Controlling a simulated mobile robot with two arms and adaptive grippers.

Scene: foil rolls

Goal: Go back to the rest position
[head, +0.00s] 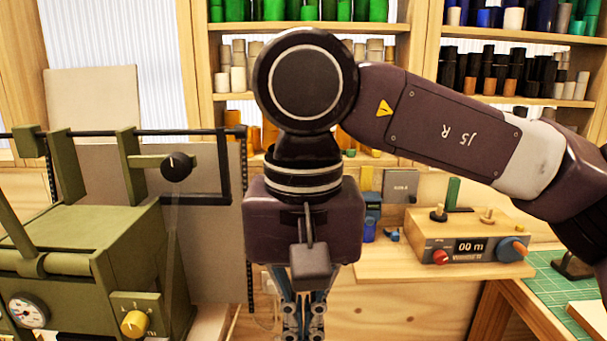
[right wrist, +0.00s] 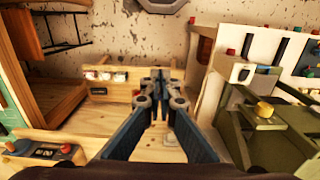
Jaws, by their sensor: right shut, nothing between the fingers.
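My right gripper (head: 304,312) hangs in the middle of the head view, below its wrist, at the end of the arm that comes in from the right. Its tips are cut off by the lower edge there. In the right wrist view its two blue-grey fingers (right wrist: 160,77) meet at the tips, with nothing between them. My left gripper is in neither view.
A green machine (head: 75,260) with a black frame stands to the left of the gripper. A wooden control box (head: 470,245) with a display sits on the shelf to the right. A green cutting mat (head: 570,290) lies at the right. Shelves of rolls (head: 340,10) line the back.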

